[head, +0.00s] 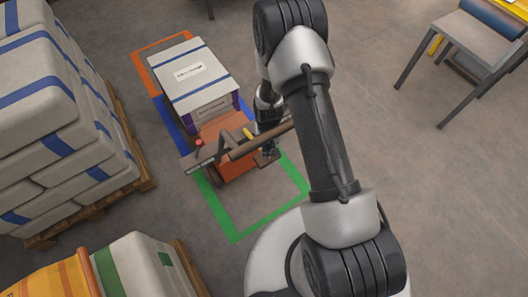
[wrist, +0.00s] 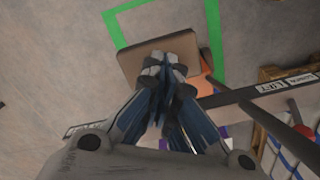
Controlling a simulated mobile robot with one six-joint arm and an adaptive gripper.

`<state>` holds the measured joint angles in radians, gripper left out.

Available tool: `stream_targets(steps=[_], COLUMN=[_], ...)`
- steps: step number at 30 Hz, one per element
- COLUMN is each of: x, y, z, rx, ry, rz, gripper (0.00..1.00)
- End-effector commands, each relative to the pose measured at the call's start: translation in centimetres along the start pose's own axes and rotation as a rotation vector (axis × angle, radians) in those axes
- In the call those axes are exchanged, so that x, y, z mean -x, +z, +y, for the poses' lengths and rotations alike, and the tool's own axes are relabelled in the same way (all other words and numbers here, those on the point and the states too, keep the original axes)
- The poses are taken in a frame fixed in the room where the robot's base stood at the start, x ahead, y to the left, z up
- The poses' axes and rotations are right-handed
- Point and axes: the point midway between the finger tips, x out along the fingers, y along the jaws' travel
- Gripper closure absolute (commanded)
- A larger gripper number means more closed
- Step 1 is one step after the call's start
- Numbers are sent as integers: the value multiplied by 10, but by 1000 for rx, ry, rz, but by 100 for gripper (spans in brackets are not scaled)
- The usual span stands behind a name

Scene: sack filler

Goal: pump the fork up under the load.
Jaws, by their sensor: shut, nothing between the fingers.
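The orange lift truck (head: 238,168) stands on the floor with a white, blue-banded load (head: 190,75) at its far end. A brown pedal plate (wrist: 185,48) sticks out at its near right side; in the head view its edge (head: 262,163) shows below my gripper (head: 268,152). In the wrist view my gripper (wrist: 163,68) is shut and empty, its tips over the pedal plate. I cannot tell whether they touch it. A dark bar with a LIFT label (wrist: 271,88) crosses the truck, with a red knob (head: 198,143) at its side. The fork is hidden under the load.
Floor outlines in orange (head: 140,65), blue (head: 178,122) and green (head: 225,222) surround the truck. Stacked sacks (head: 60,140) on a pallet stand at the left. More sacks (head: 140,265) stand at the lower left. A table (head: 480,45) is at the upper right. Floor at the right is clear.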

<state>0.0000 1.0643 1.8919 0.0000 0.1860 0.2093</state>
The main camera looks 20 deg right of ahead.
Motion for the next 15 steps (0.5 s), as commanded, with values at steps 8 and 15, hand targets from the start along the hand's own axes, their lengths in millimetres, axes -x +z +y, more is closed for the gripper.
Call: stream_targets(steps=[8,15], x=[0,-5], y=[0,0], z=[0,0], rx=[0,0], ry=[0,0], rz=[1,0], gripper=[100,100])
